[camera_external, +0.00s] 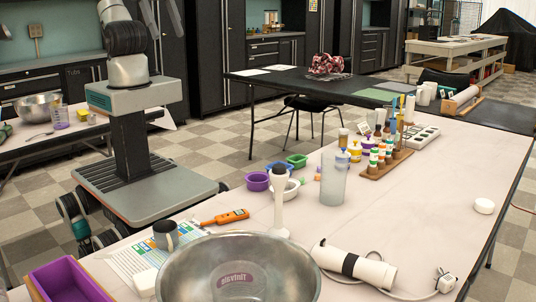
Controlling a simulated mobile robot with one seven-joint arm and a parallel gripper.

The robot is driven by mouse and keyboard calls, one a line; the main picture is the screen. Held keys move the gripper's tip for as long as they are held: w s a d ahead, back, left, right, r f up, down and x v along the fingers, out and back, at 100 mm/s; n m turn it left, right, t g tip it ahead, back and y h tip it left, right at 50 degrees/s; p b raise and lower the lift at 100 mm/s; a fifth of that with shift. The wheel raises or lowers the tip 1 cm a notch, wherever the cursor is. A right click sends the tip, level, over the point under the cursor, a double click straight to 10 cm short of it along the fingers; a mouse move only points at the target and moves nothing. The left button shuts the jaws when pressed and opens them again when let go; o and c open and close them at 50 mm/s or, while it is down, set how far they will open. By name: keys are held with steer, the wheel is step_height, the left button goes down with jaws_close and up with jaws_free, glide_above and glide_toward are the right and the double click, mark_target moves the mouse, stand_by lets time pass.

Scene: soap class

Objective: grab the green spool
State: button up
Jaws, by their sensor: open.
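I cannot pick out a green spool for certain. A small green round piece (297,160), which looks like a shallow cup, sits near the far left edge of the front table. Another green thing (5,131) is partly cut off at the left edge, on the table at the left. Both are too small to tell what they are. My arm rises from its column at the upper left and leaves the top of the picture. My gripper is not visible, so its place relative to the green things does not show.
A wooden rack (374,172) with several bottles is behind. The table's right middle is mostly clear.

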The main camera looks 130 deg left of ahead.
steer(key=w+d+f+g+b, duration=0.1)
steer(key=w+d+f+b, duration=0.1)
steer(key=w+f+b, duration=0.75)
steer(key=w+d+f+g+b, duration=0.25)
steer(key=w+f, duration=0.35)
steer(key=w, duration=0.8)
steer(key=shift+g, duration=0.35)
steer(key=w+d+f+b, duration=0.1)
steer(key=w+f+b, duration=0.1)
steer(key=f, duration=0.6)
steer(key=w+d+f+b, duration=0.1)
steer(key=w+f+b, duration=0.1)
steer(key=w+f, duration=0.3)
steer(key=w+d+f+b, duration=0.2)
steer(key=w+f+b, duration=0.1)
steer(key=f, duration=0.9)
steer(key=shift+w+f, duration=0.35)
steer(key=shift+w, duration=0.2)
steer(key=shift+w+f+b, duration=0.2)
steer(key=shift+f+b, duration=0.6)
steer(key=shift+f, duration=2.05)
steer(key=shift+c, duration=0.5)
